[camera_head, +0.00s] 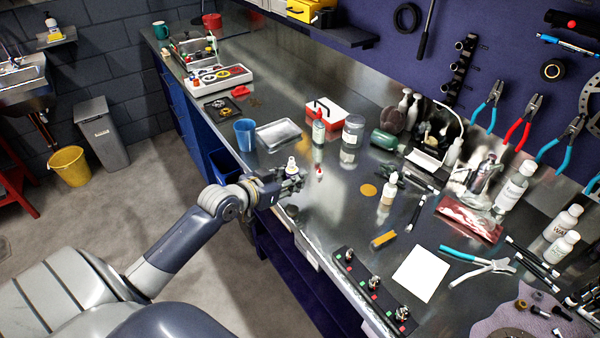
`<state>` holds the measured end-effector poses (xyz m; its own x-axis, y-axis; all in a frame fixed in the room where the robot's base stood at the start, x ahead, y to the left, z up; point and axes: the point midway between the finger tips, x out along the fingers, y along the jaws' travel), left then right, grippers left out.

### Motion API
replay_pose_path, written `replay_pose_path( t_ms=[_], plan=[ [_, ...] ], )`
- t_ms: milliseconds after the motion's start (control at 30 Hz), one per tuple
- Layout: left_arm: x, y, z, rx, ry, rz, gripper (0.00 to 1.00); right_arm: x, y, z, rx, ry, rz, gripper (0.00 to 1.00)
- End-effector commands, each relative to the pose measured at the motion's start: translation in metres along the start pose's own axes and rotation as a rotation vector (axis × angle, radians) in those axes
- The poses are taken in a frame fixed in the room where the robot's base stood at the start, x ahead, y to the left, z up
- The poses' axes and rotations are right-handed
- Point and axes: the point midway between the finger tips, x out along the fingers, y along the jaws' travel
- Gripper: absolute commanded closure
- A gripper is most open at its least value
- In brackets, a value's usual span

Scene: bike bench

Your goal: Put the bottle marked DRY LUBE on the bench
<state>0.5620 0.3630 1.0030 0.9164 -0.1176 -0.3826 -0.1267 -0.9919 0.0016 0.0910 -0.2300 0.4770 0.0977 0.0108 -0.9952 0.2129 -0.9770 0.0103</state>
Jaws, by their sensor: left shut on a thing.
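My left gripper (290,180) reaches over the front edge of the metal bench (330,218) and is shut on a small bottle. Only the pale top of this bottle (291,163) shows clearly above the fingers, and its label cannot be read. The bottle looks about upright; I cannot tell whether its base touches the bench. A similar small white dropper bottle (389,192) stands on the bench to the right of the gripper. My right gripper is not in view.
A blue cup (245,134), a metal tray (278,134), a red-topped bottle (319,129) and a grey jar (353,131) stand beyond the gripper. A white sheet (421,273) and pliers (480,263) lie at right. Bench around the gripper's right side is bare.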

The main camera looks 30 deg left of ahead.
Motion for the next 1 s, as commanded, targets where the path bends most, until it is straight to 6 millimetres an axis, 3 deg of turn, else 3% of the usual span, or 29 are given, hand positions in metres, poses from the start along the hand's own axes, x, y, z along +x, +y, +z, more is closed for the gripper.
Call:
replay_pose_path(
  t_ms=[200, 333, 467, 733, 1000],
  plan=[
    [0.036, -0.013, -0.014, -0.001, 0.003, -0.001, 0.87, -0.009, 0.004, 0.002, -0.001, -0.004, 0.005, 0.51],
    [0.049, -0.017, -0.016, -0.001, 0.001, 0.0, 0.87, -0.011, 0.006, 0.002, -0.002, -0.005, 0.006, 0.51],
    [0.054, -0.018, -0.014, -0.001, -0.001, 0.001, 0.87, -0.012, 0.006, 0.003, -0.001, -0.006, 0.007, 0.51],
    [0.065, -0.019, 0.014, 0.0, -0.001, -0.001, 0.87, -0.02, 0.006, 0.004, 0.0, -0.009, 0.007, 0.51],
    [0.066, -0.018, 0.016, 0.001, 0.001, -0.001, 0.87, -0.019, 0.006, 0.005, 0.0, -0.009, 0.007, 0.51]
  ],
)
